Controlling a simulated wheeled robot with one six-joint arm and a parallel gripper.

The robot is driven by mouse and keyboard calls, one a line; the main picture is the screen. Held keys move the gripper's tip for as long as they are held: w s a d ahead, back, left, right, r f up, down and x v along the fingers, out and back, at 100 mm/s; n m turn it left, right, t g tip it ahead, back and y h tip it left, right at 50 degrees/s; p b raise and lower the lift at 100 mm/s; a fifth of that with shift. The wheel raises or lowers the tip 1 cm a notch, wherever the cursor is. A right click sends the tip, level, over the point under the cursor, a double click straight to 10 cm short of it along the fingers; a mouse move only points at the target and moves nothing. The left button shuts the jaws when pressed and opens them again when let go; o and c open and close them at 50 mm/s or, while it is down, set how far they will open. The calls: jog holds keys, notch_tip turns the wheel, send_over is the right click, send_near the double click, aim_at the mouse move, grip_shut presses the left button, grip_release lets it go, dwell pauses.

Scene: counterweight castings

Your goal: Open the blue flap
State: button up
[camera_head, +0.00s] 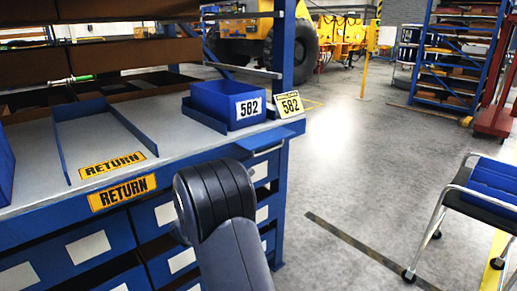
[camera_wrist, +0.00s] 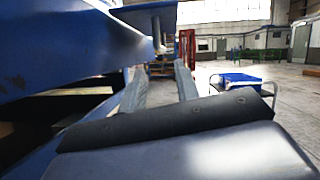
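A blue flap-like panel (camera_head: 265,139) juts out from the right end of the workbench front, below the box marked 582. In the wrist view a blue panel (camera_wrist: 185,12) crosses the top and looks like the same part; I cannot be sure. My gripper (camera_wrist: 160,68) shows two grey fingers standing apart with nothing between them. Its fingertips look below that panel, with no clear contact. In the head view my arm hides the gripper and part of the bench front.
The blue workbench (camera_head: 75,218) has drawers below and a RETURN tray (camera_head: 105,139) on top. A blue-topped cart (camera_head: 490,187) stands right. The floor between is clear.

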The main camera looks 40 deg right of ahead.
aim_at(265, 152)
jog(key=b+x, duration=0.1)
jog(key=x, duration=0.9)
jog(key=shift+d, duration=0.2)
jog(key=shift+s, duration=0.1)
jog(key=shift+c, duration=0.2)
grip_shut()
